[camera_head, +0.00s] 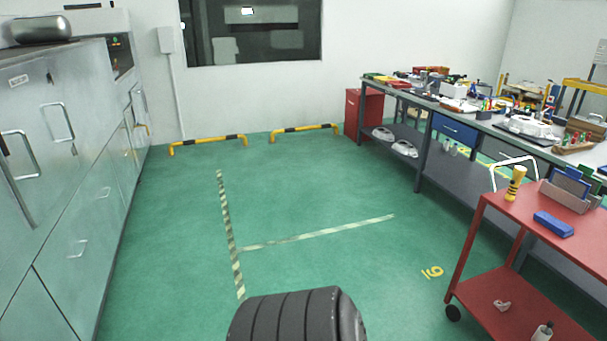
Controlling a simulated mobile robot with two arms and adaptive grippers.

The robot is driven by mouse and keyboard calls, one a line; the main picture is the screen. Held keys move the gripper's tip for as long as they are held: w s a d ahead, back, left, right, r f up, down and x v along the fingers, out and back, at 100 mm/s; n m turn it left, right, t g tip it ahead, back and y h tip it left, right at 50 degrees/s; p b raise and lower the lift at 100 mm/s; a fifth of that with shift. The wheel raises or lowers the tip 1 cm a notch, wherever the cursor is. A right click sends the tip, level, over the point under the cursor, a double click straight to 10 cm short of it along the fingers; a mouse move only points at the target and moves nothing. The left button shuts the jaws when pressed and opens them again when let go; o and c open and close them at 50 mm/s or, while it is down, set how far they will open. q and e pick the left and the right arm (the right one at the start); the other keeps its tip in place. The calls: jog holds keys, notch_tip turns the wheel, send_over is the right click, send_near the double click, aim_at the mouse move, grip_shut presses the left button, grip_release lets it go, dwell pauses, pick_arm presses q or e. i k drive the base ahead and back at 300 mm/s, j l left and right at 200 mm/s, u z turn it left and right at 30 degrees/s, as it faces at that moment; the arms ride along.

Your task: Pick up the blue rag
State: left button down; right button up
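A small blue block-shaped item (553,224), which may be the folded blue rag, lies on the top of the red cart (518,218) at the right. It is too small to tell whether it is cloth. Neither of my grippers is in view, so nothing is seen touching it.
A yellow bottle (515,184) and a grey bin with blue items (569,197) stand on the cart top. A long workbench (470,118) with many parts runs behind it. Grey cabinets (60,150) line the left. The green floor (330,190) between is clear, with low yellow-black barriers (305,129) behind.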

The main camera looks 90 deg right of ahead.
aim_at(563, 230)
jog(key=z, duration=4.35)
